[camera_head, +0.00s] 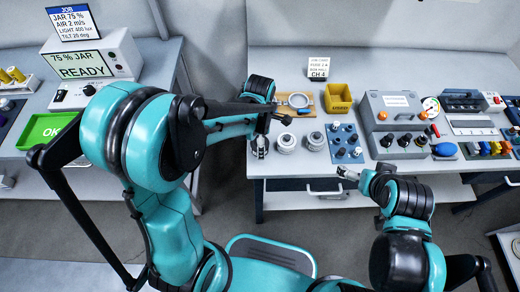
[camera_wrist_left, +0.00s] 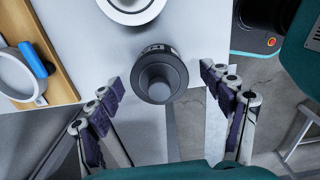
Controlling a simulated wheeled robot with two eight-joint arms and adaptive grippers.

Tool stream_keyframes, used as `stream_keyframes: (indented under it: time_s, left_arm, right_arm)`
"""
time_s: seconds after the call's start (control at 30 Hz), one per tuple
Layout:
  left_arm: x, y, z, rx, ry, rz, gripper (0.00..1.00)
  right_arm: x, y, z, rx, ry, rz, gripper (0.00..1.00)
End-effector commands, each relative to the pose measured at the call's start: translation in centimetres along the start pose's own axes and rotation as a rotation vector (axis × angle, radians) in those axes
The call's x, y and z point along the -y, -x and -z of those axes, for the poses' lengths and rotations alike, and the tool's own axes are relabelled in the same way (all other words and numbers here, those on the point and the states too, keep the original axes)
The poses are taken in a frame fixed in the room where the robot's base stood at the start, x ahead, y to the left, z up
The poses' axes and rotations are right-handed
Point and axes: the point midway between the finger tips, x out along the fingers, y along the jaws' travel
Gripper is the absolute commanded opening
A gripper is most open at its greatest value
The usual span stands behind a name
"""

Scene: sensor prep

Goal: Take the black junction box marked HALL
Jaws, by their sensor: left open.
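No box with a readable HALL mark shows in either view. My left gripper (camera_head: 261,146) is at the front left of the right-hand bench. In the left wrist view its fingers (camera_wrist_left: 161,82) are open, apart on either side of a dark grey round-topped piece (camera_wrist_left: 158,78). Small marks on that piece's side are too small to read, and I cannot tell whether it is the junction box. The fingers do not appear to touch it. My right gripper (camera_head: 348,174) is in front of the bench edge, and its jaw state is unclear.
Two pale round pieces (camera_head: 286,143) (camera_head: 315,141) stand right of my left gripper. Behind is a wooden board (camera_head: 306,111) with a ring (camera_head: 299,100). A yellow bin (camera_head: 338,98), a blue plate of dark knobs (camera_head: 344,142) and a grey instrument case (camera_head: 393,110) stand further right.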

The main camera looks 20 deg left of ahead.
Motion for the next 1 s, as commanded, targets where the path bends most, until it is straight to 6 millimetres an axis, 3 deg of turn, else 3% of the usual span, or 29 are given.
stream_keyframes:
  time_s: [0.1, 0.3, 0.53, 1.0]
  left_arm:
    - [-0.02, -1.40, -0.02, 0.000, 0.000, 0.000, 0.80]
    - [-0.02, -1.25, 0.00, 0.000, -0.001, 0.000, 0.80]
    - [-0.02, -1.24, -0.01, 0.000, -0.001, 0.000, 0.22]
    - [0.00, -0.52, 0.00, 0.000, -0.001, 0.000, 0.21]
  right_arm:
    - [0.00, -0.63, -0.45, 0.000, 0.000, 0.000, 1.00]
    - [0.00, -0.47, -0.32, 0.000, 0.000, 0.000, 1.00]
    - [0.00, -0.48, -0.33, 0.000, 0.000, 0.000, 1.00]
    - [0.00, -0.12, -0.08, 0.000, 0.000, 0.000, 1.00]
